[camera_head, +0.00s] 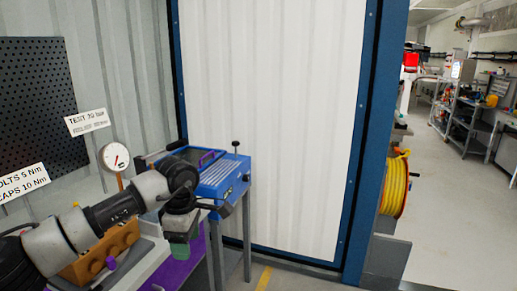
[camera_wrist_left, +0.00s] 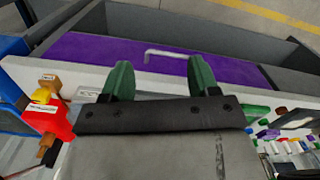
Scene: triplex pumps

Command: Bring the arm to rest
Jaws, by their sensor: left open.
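My left arm comes in from the left in the head view, bent over the workbench. My left gripper (camera_head: 182,248) points down past the bench's front edge, beside the blue machine. In the left wrist view its two green fingers (camera_wrist_left: 160,80) stand apart with nothing between them. Beyond the fingertips lies a purple panel (camera_wrist_left: 105,52) with a pale bar handle (camera_wrist_left: 165,54). I cannot tell how far the fingers are from it. My right gripper is not in view.
A blue machine (camera_head: 222,178) stands right of my gripper. A brown block (camera_head: 88,262) and a dial gauge (camera_head: 115,157) are close to my arm. A red and yellow item (camera_wrist_left: 47,115) lies left of the fingers. Open floor (camera_head: 440,190) lies right, beyond a yellow hose reel (camera_head: 396,186).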

